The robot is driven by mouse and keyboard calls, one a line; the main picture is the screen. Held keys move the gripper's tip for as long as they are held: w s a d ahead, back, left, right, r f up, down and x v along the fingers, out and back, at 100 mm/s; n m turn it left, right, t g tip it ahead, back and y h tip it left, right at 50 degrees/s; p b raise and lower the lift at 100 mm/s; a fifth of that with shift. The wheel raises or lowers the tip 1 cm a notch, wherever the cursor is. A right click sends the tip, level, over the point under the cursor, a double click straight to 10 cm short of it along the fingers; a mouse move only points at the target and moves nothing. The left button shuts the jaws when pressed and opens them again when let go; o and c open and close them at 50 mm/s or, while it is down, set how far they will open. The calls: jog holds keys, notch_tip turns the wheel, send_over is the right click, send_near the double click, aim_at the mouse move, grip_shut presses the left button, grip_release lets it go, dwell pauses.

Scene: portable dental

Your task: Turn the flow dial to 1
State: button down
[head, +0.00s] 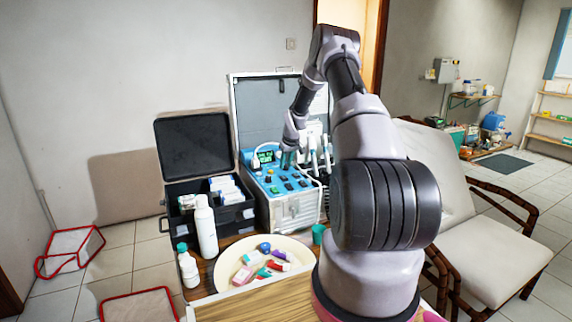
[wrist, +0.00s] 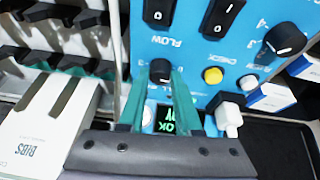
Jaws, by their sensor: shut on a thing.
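A blue control panel (head: 272,182) sits in the open case, left of my arm in the head view. In the wrist view the panel (wrist: 190,55) appears upside down. In the head view my gripper (head: 288,158) is small and reaches the panel from above. The fingers partly hide the dial and its numbers. I cannot read where its pointer stands.
Close by are black rocker switches (wrist: 222,16), a yellow button (wrist: 212,75), another black dial (wrist: 285,39) and a green display (wrist: 167,122). A cream tray (head: 229,265) with small items and a white bottle (head: 206,228) stand in front of the case.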

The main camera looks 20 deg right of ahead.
jog(key=m+h, duration=0.1)
jog(key=m, duration=0.4)
jog(key=shift+w+a+g+h, duration=0.1)
jog(key=shift+a+g+h, duration=0.05)
jog(key=shift+g+h, duration=0.2)
jog(key=shift+m+g+h, duration=0.25)
jog(key=shift+m+h, duration=0.15)
jog(key=shift+m, duration=1)
jog(key=shift+m+g+h, duration=0.2)
jog(key=shift+m+h, duration=0.15)
jog(key=shift+m, duration=1.05)
jog(key=c, duration=0.6)
grip_release()
jog(key=v, duration=1.1)
jog(key=shift+w+f, duration=0.1)
